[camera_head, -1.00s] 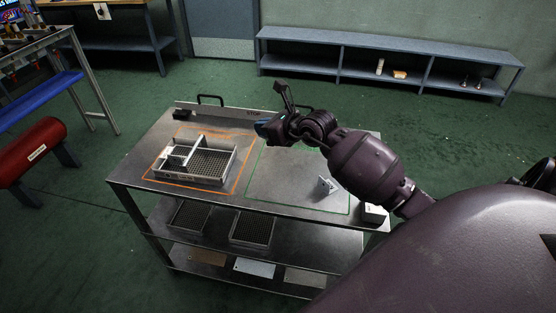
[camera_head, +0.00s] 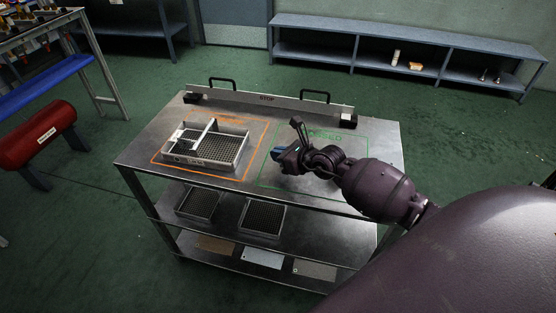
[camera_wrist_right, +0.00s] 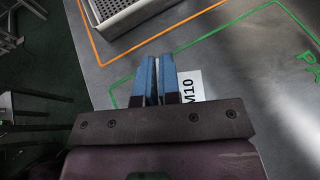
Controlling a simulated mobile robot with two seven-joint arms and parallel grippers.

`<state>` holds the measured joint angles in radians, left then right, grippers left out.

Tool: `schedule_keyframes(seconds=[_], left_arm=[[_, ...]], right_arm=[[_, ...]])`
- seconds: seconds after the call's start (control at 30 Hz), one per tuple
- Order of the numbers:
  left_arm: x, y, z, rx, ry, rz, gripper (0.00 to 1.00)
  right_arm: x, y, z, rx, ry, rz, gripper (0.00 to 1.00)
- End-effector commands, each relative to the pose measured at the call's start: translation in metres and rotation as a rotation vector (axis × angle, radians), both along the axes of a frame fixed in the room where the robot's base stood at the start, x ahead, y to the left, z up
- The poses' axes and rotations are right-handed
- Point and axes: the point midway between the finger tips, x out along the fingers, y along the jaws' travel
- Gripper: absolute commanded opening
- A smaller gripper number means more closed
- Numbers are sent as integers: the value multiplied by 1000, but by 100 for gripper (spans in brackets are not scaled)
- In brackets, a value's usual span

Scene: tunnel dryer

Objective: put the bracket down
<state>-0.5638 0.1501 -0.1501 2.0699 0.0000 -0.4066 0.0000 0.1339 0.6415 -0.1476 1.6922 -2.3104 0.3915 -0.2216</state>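My right gripper (camera_head: 277,153) is low over the left part of the green-outlined area (camera_head: 262,172) on the steel cart top. In the wrist view its two blue fingers (camera_wrist_right: 157,60) are close together with a narrow gap. No bracket shows clearly in the head view now; my right arm covers the right part of the green area. My left gripper is not in view.
A metal tray with dividers (camera_head: 205,163) stands in the orange outline to the left. A STOP-marked rail (camera_head: 265,99) and two black handles line the cart's back. Lower shelves hold dark mesh trays (camera_head: 262,219).

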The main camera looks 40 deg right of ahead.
Motion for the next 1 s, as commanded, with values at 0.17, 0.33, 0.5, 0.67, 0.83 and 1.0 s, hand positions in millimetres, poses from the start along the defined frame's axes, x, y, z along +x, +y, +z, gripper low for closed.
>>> schedule_keyframes(seconds=[0.17, 0.33, 0.5, 0.67, 0.83, 1.0], left_arm=[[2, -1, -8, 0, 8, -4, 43], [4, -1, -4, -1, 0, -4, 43], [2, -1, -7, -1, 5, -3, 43], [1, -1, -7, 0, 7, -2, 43], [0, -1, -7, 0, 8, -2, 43], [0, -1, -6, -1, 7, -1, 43]], right_arm=[[-1, 0, -23, -2, 5, 0, 0], [0, 0, -21, 0, 0, 0, 0], [0, 0, -23, 0, 1, 0, 0], [0, 0, -23, 0, 1, 0, 22], [0, 0, -23, 0, 1, 0, 30], [0, 0, -22, -1, 1, 0, 30]])
